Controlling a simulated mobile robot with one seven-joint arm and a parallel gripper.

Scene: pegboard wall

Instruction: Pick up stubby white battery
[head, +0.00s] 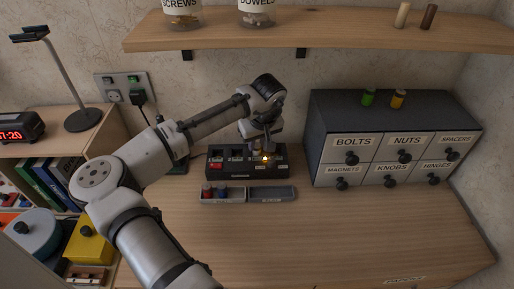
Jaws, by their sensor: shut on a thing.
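A black charger (218,174) with several labelled slots stands on the wooden desk, against the wall. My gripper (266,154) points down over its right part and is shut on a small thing. A bright yellowish-white spot shows between or just behind the fingertips. The held thing, which I take for the stubby white battery, is mostly hidden by the fingers and too small to make out clearly. I cannot tell whether it still touches the slot. A grey open tray (272,195) lies in front of the charger, with a red battery (207,190) and blue ones at its left.
A wooden shelf (340,32) hangs above.

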